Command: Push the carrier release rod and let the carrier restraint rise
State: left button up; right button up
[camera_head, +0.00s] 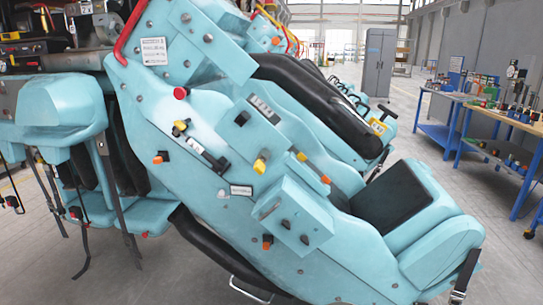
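The teal carrier (215,140) fills the middle of the head view and slopes down from upper left to lower right. A thick black padded bar (318,98), which looks like the carrier restraint, lies along its upper side above the seat. A red knob (180,93), a yellow knob (260,165) and several orange-tipped knobs stick out of the side panel. A latch-like metal piece with a black end (207,155) sits mid-panel. I cannot tell which part is the release rod. Neither of my grippers shows in this view.
A teal seat with a dark pad (393,197) is at the right end. Straps hang at the left (52,200). A grey cabinet (379,62) and blue workbenches with tools (497,112) stand behind at the right. Grey floor (500,265) is clear at lower right.

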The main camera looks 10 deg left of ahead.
aim_at(179, 93)
jog(key=i+j+u, duration=0.25)
jog(key=j, duration=0.25)
jog(key=i+j+u, duration=0.15)
jog(key=j+u, duration=0.15)
jog(key=j, duration=0.2)
jog(key=i+j+u, duration=0.25)
jog(key=j, duration=0.2)
jog(key=i+j+u, duration=0.25)
jog(key=i+j, duration=0.05)
jog(key=j, duration=0.1)
